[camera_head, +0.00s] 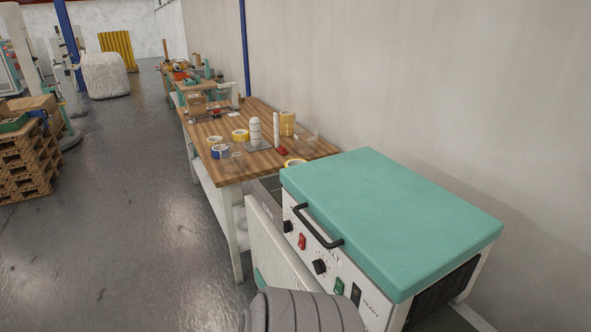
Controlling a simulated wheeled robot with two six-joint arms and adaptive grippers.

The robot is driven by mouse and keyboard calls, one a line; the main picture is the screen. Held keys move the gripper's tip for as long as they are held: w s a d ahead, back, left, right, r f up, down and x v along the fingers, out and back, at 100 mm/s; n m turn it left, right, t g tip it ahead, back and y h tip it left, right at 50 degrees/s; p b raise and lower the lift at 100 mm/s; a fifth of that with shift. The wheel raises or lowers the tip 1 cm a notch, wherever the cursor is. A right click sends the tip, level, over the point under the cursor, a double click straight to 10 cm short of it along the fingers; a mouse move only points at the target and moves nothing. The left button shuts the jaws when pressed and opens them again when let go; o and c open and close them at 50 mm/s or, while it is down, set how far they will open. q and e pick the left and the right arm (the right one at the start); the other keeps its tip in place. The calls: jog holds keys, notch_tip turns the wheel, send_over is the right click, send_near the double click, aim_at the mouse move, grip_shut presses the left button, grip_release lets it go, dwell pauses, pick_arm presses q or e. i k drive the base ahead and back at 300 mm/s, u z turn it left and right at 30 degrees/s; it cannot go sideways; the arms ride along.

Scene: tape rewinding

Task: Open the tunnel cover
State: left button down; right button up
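The tunnel cover (385,215) is a turquoise lid on a white machine at the right. It lies flat and closed on the white body (345,283). A black bar handle (318,227) is on the front face, just below the cover's near left edge. The front panel below it has black knobs, a red switch (301,242) and a green switch (339,286). Neither of my grippers shows in the head view. The bottom of the machine's front is partly hidden by a grey ribbed shape at the lower edge.
A wooden workbench (232,172) with tape rolls (240,135) and a white stacked column stands behind the machine. A wall runs along the right. Wooden pallets (28,165) stand at the far left. The grey floor (120,240) to the left is clear.

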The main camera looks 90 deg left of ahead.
aim_at(406, 231)
jog(key=k, duration=0.45)
jog(key=u, duration=0.8)
